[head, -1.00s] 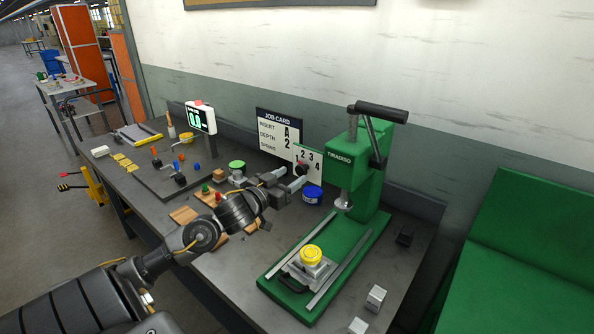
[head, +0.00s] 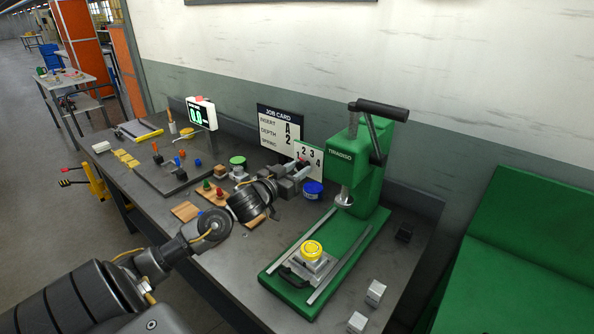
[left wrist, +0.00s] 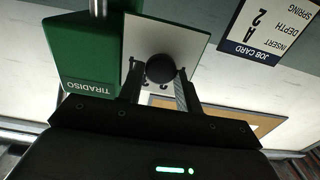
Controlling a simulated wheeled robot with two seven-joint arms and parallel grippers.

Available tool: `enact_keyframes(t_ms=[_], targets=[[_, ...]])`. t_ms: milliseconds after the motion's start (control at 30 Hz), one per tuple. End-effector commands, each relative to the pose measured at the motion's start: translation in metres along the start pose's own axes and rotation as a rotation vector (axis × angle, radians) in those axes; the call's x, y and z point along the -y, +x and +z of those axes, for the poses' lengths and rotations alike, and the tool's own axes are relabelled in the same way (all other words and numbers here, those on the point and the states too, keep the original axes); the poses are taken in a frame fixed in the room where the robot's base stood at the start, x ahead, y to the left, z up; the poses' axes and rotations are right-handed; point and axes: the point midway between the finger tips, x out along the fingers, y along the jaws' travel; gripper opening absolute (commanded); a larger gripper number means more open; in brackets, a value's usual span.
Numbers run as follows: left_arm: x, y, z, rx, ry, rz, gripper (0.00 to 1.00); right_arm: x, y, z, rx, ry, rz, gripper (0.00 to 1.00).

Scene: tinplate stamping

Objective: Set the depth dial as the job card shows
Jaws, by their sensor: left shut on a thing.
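The depth dial is a white plate (head: 316,154) with numbers 1 to 4 beside the green press. Its round dark knob (left wrist: 160,68) shows in the left wrist view. My left gripper (head: 302,168) reaches the dial from the left, and its two fingers (left wrist: 156,84) are shut on the knob. The fingers hide most of the knob in the head view, and I cannot tell which number it points to. The job card (head: 279,128) stands behind, reading insert A and depth 2; its spring line is partly covered. My right gripper is not in view.
The green press (head: 366,165) stands right of the dial, with a yellow-topped piece (head: 312,249) on its base. A blue tub (head: 313,190) sits close under my left gripper. Wooden pieces (head: 186,211) and a small display (head: 201,116) are to the left. Metal blocks (head: 375,292) lie front right.

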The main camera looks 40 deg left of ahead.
Motion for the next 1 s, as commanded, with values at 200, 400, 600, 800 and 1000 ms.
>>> enact_keyframes(t_ms=[200,400,600,800,1000], targets=[[0.0,0.0,0.001,0.001,0.034,0.005,0.12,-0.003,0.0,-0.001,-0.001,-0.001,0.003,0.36],[0.0,0.0,0.001,0.001,0.14,0.005,0.12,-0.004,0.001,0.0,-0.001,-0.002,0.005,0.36],[-0.001,0.0,0.002,0.0,0.304,0.005,0.12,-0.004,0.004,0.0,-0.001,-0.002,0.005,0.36],[-0.001,0.0,0.002,0.0,0.474,0.004,0.12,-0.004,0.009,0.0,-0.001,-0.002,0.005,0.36],[-0.001,0.0,0.003,0.0,0.617,0.004,0.12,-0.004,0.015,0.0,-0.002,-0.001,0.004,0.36]])
